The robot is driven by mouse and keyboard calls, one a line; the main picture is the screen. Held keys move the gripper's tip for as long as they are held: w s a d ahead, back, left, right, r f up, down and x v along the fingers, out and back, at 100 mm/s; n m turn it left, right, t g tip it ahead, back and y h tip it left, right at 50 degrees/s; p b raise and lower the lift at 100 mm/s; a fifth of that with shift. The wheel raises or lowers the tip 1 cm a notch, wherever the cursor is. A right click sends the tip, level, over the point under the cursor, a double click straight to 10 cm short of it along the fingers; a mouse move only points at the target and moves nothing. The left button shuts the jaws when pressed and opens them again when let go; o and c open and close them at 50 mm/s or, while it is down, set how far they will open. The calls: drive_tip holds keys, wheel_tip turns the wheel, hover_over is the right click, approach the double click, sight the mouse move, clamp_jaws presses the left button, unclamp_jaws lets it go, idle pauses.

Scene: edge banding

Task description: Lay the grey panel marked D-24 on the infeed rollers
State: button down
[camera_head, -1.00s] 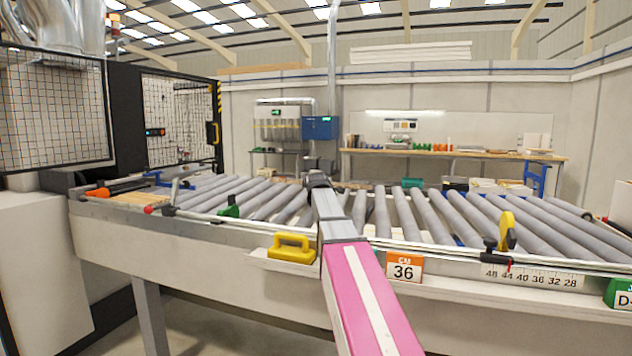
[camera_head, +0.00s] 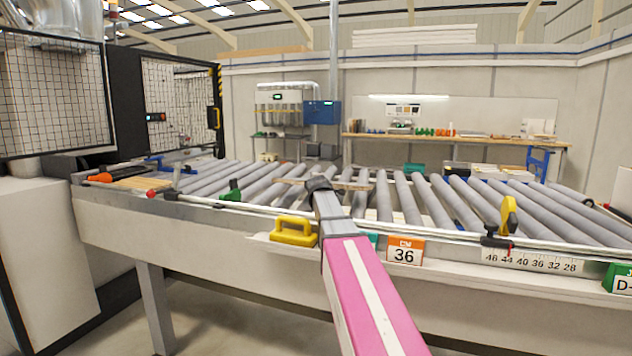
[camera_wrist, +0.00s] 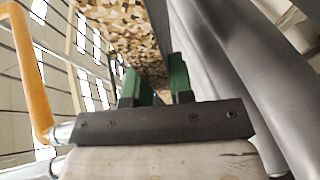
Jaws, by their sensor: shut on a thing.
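My gripper (camera_head: 319,184) is over the middle of the infeed rollers (camera_head: 411,200), at the far end of my pink and grey arm. A thin, pale panel (camera_head: 352,185) sticks out on both sides of it, seen nearly edge-on. The gripper is shut on it. I cannot tell whether the panel touches the rollers, and no D-24 mark shows on it. In the wrist view two green fingers (camera_wrist: 157,82) stand beyond a dark bar, and a pale, grained surface fills the bottom. A green tag starting "D-" (camera_head: 620,279) is cut off at the right edge.
A yellow handle (camera_head: 293,231) and an orange-topped "36" sign (camera_head: 405,251) sit at the front rail, beside a number scale (camera_head: 530,262). A green block (camera_head: 232,191) and a yellow stop (camera_head: 508,215) stand along the rail. A mesh-fenced machine is at left.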

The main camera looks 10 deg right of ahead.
drive_tip(key=shift+f, duration=1.6)
unclamp_jaws()
drive_tip(key=shift+f, duration=0.15)
